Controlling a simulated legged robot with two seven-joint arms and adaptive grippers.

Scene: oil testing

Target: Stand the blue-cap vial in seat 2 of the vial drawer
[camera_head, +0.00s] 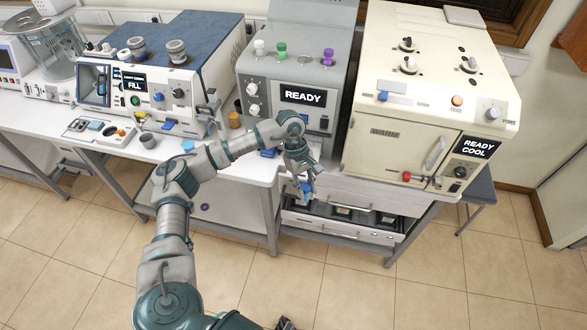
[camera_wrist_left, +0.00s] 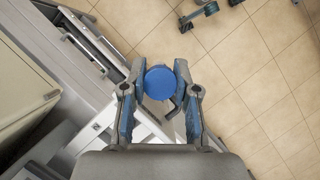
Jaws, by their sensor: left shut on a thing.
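My left gripper (camera_head: 306,192) is in front of the grey bench, above the left end of the open vial drawer (camera_head: 365,236). It is shut on the blue-cap vial, whose round blue cap (camera_wrist_left: 159,82) shows between the two fingers in the left wrist view. The vial's body is hidden below its cap in that view and is too small to make out in the head view. The drawer holds dark seats with some coloured pieces; seat numbers cannot be read. A dark tip at the bottom edge of the head view may be my right gripper (camera_head: 285,323).
A cream oven (camera_head: 400,150) reading READY COOL stands above the drawer. A grey machine (camera_head: 300,75) with white, green and purple-capped vials on top reads READY. A FILL machine (camera_head: 165,80) stands left. The tiled floor in front is clear.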

